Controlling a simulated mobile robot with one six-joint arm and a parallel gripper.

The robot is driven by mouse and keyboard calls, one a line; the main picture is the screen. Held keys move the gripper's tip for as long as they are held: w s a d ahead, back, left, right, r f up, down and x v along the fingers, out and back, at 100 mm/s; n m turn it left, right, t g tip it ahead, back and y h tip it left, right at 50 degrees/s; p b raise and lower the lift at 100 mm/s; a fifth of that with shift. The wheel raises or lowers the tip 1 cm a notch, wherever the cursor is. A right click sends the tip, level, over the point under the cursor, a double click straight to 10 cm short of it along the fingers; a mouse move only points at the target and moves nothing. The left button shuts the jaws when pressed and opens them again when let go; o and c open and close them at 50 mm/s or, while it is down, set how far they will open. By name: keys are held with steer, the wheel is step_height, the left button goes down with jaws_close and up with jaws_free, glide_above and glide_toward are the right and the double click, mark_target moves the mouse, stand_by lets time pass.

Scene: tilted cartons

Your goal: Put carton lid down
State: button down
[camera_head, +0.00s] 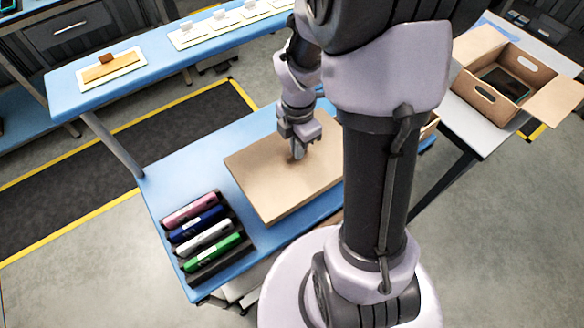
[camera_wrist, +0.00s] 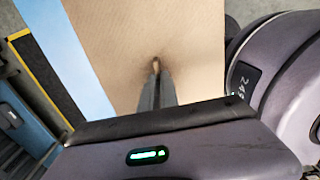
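The carton lid (camera_head: 262,184) is a flat tan cardboard panel that lies over the blue table, roughly level. Its surface also fills the upper middle of the wrist view (camera_wrist: 185,35). My gripper (camera_head: 298,150) points down at the middle of the lid, with its fingertips at the surface. In the wrist view the fingertips (camera_wrist: 156,68) are close together around a small brown bit at the lid's middle, and a dark shadow lies there. What is under the lid, and its right side, are hidden by the panel and my arm.
Pink, blue, white and green cases (camera_head: 204,232) stand in a dark rack left of the lid. An open carton (camera_head: 478,98) holding a dark item stands on the grey table at right. A blue bench (camera_head: 150,90) with several white trays runs behind.

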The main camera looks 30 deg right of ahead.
mark_target(296, 169)
step_height(296, 169, down, 10)
steer(key=b, duration=0.3)
steer(key=shift+b, duration=0.35)
steer(key=c, duration=1.6)
jaws_free()
steer(key=shift+r, duration=0.15)
step_height(296, 169, up, 12)
steer(key=p, duration=0.6)
steer(key=shift+a+r, duration=0.1)
steer(key=shift+r, duration=0.05)
steer(key=s+a+r+m+t+y, duration=0.1)
steer(key=s+a+r+m+t, duration=0.2)
steer(key=s+a+r+m, duration=0.2)
steer(key=s+a+r+m+t+y, duration=0.1)
steer(key=s+a+r+m, duration=0.4)
steer(key=a+r+m, duration=0.5)
step_height(296, 169, up, 4)
steer(key=m+t, duration=0.1)
steer(key=m, duration=0.6)
steer(key=shift+s+a+f+m+t, duration=0.15)
steer(key=shift+a+f+m+t, duration=0.1)
steer(key=shift+m+t, duration=0.15)
